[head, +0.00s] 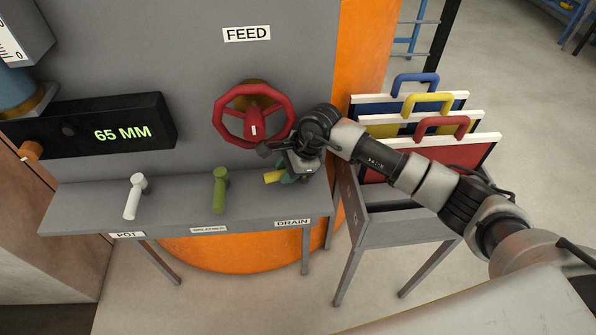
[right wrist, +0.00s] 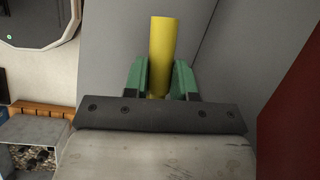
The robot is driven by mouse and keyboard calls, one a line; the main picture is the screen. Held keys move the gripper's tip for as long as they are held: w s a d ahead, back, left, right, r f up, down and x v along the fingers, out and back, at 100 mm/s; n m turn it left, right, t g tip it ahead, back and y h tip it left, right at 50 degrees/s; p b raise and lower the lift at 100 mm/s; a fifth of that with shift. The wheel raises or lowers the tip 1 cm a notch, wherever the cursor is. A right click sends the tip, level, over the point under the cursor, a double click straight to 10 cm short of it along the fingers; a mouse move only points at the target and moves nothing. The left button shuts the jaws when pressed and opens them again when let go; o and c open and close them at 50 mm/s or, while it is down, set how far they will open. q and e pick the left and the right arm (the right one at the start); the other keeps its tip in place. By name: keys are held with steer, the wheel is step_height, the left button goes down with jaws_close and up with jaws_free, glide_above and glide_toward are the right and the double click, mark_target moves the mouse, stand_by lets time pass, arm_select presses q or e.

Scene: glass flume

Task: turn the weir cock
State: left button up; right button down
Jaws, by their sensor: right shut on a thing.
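A short yellow handle (head: 271,177) sticks out at the right end of the grey ledge, above the label DRAIN. My right gripper (head: 289,175) is shut on it; in the right wrist view the green fingers (right wrist: 160,85) stand either side of the yellow handle (right wrist: 161,45). A green handle (head: 220,190) stands on the middle of the ledge, its label too small to read surely. A white handle (head: 134,196) stands at the left, above the label POT. I see no label reading weir. My left gripper is not in view.
A red handwheel (head: 254,128) under the sign FEED is close above my right gripper. A black display (head: 90,132) reads 65 MM. A grey rack (head: 402,220) with blue, yellow and red handled panels stands at the right, under my right arm.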

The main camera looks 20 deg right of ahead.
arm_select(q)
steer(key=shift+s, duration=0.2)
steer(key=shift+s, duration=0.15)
arm_select(e)
steer(key=c, duration=0.9)
jaws_free()
steer(key=shift+d+r+b, duration=0.2)
steer(key=shift+b, duration=0.15)
steer(key=d+b, duration=0.1)
steer(key=d, duration=0.1)
steer(key=s+d+b, duration=0.1)
steer(key=d, duration=0.1)
steer(key=s+d+b, duration=0.1)
steer(key=d, duration=0.1)
steer(key=shift+s+d+f+b, duration=0.1)
steer(key=shift+d+f+b, duration=0.05)
steer(key=shift+d+b, duration=0.2)
arm_select(q)
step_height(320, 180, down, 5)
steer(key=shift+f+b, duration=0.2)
steer(key=shift+b, duration=0.3)
arm_select(e)
steer(key=d, duration=0.1)
steer(key=s+d, duration=0.1)
steer(key=d, duration=0.1)
steer(key=s+d+r, duration=0.1)
steer(key=shift+s+d, duration=0.2)
steer(key=shift+d, duration=0.1)
steer(key=shift+d, duration=0.1)
